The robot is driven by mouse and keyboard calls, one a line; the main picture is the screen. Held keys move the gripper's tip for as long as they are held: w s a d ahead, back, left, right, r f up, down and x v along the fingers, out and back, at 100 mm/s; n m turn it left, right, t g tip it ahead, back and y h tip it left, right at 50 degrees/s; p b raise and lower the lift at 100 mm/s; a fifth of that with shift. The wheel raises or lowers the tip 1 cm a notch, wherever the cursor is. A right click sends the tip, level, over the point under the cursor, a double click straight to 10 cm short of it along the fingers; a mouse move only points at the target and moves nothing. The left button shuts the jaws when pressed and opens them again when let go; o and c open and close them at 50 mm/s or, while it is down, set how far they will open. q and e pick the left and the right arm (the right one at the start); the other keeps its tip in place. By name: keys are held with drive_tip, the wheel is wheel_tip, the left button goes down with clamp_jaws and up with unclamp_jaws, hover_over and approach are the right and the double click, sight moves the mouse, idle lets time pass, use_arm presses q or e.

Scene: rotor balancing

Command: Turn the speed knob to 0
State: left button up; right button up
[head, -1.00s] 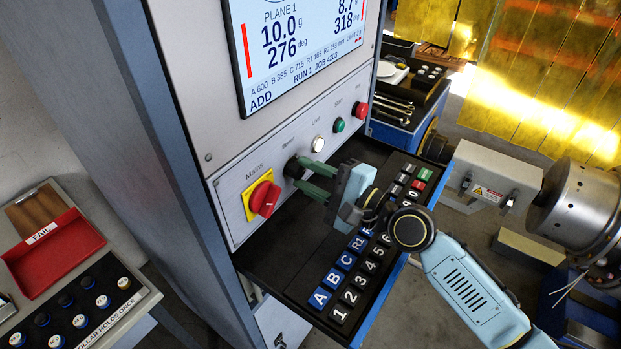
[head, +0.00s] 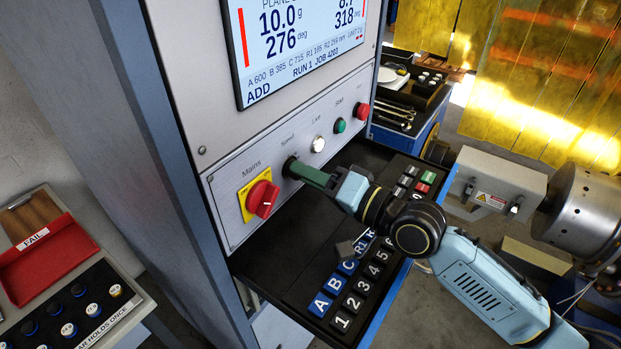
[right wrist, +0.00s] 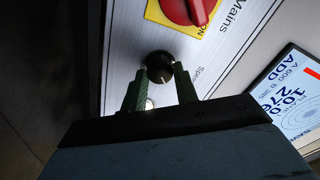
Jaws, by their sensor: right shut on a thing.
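The black speed knob (head: 290,167) sits on the grey control panel between the red Mains switch (head: 263,199) and the Live lamp (head: 318,144). My right gripper (head: 298,170) is at the panel, its green fingers shut on the speed knob and covering much of it in the head view. In the right wrist view the knob (right wrist: 159,66) lies between the two fingertips, with a pale pointer mark on its face. The number it points to cannot be read. My left gripper is not in view.
A black keypad shelf (head: 267,270) with letter and number keys juts out below the panel, under my right arm. A green Start button (head: 340,125) and a red button (head: 361,111) are farther right. The display (head: 300,45) is above.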

drive_tip(key=shift+n, duration=4.6)
drive_tip(key=o, duration=1)
drive_tip(key=shift+c, duration=0.2)
wheel_tip(320, 180, up, 10)
